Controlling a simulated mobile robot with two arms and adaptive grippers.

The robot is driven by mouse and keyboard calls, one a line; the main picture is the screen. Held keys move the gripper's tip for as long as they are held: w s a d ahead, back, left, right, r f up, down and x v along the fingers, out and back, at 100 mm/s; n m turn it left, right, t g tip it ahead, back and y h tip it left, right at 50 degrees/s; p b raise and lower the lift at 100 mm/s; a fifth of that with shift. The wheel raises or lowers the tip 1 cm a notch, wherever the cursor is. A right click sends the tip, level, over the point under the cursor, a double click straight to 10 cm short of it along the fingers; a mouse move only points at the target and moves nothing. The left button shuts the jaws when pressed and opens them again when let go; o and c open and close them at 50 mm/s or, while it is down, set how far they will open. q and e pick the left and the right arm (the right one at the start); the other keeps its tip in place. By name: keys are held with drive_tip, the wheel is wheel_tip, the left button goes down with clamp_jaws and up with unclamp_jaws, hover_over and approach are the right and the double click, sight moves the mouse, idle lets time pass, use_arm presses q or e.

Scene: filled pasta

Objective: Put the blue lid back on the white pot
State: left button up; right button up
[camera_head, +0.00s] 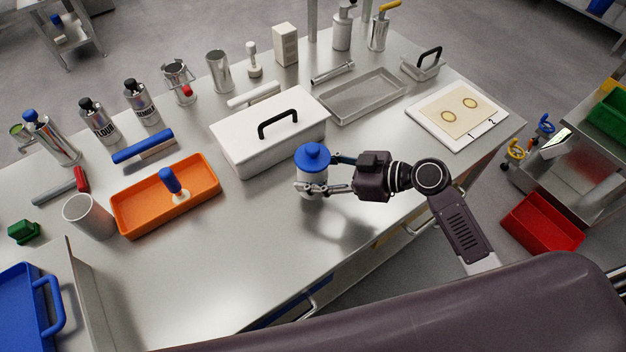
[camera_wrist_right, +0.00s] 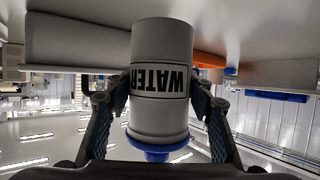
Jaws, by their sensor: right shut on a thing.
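The white pot (camera_head: 313,178) stands near the front middle of the steel table, with the blue lid (camera_head: 313,155) on its top. In the right wrist view, which looks upside down, the pot (camera_wrist_right: 160,50) carries a WATER label, and the blue lid (camera_wrist_right: 158,152) shows at the end of its body. My right gripper (camera_head: 322,188) is shut around the pot's body, below the lid, with one finger on each side. The pot looks upright; I cannot tell whether its base touches the table. My left gripper is not in view.
A white box with a black handle (camera_head: 265,148) stands just behind the pot. An orange tray (camera_head: 130,222) lies to the left, and a metal tray (camera_head: 350,112) and a board with pasta sheet (camera_head: 425,142) lie behind right. The table's front middle is clear.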

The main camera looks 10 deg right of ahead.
wheel_tip(320, 180, down, 4)
drive_tip(key=shift+r, duration=0.25)
drive_tip(key=shift+f, duration=0.1)
drive_tip(key=shift+f, duration=0.1)
drive_tip(key=o, duration=1.7)
